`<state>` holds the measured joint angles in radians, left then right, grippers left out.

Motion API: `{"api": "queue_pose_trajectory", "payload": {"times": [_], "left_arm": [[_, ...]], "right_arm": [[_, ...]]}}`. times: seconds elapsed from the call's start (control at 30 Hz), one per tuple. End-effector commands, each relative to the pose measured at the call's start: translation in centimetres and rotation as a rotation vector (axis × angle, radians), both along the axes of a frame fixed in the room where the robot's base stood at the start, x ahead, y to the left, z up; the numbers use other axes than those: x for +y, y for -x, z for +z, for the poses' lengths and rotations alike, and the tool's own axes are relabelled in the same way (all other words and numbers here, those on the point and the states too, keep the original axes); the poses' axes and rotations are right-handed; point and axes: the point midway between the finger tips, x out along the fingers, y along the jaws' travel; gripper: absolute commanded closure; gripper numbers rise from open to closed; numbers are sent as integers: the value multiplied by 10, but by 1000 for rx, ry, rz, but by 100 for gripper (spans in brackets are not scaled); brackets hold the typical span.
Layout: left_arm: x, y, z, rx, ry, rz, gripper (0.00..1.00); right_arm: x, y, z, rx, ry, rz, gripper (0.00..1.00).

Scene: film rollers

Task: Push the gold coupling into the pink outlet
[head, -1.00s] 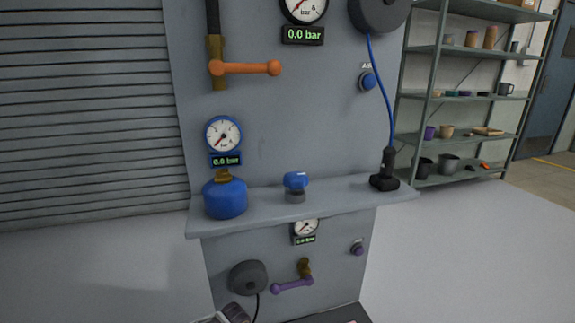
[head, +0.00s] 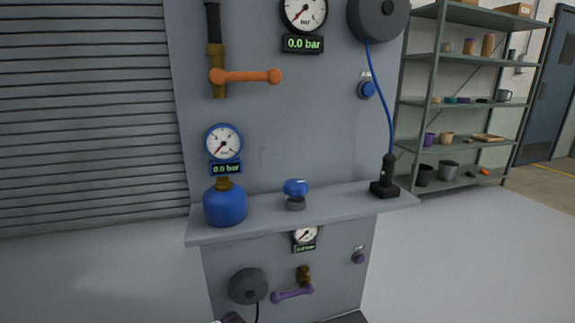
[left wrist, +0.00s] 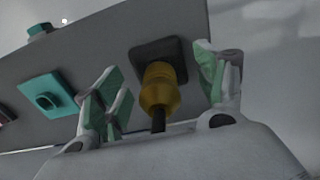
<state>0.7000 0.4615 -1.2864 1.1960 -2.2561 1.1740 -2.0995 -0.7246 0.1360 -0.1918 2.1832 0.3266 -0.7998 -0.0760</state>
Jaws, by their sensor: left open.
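The gold coupling (left wrist: 160,90) shows in the left wrist view with a dark hose at its lower end. Its far end is at a dark square block (left wrist: 160,55) on a grey panel; I cannot tell whether it is seated in it. My left gripper (left wrist: 158,72) is open, with its green-padded fingers on either side of the coupling and a visible gap at the right. A small dark reddish-pink piece (left wrist: 6,113) is cut off at the left edge; I cannot tell if it is the pink outlet. My right gripper is not in view.
A teal square socket (left wrist: 47,97) sits left of the fingers. In the head view, a grey ledge (head: 340,204) carries a blue canister (head: 225,205), a blue-topped knob (head: 295,190) and a black tool (head: 386,181). Below hang a dark reel (head: 248,286) and a purple lever (head: 292,293).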

Motion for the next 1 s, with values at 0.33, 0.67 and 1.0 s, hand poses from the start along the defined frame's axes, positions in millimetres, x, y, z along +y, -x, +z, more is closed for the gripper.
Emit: {"api": "queue_pose_trajectory", "payload": {"times": [0.33,0.67,1.0], "left_arm": [[0,-1,15,-1,1,0,29],[0,-1,49,-2,0,-1,29],[0,-1,91,-2,0,0,29]], "right_arm": [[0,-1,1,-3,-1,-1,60],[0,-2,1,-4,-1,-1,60],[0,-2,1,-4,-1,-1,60]]}}
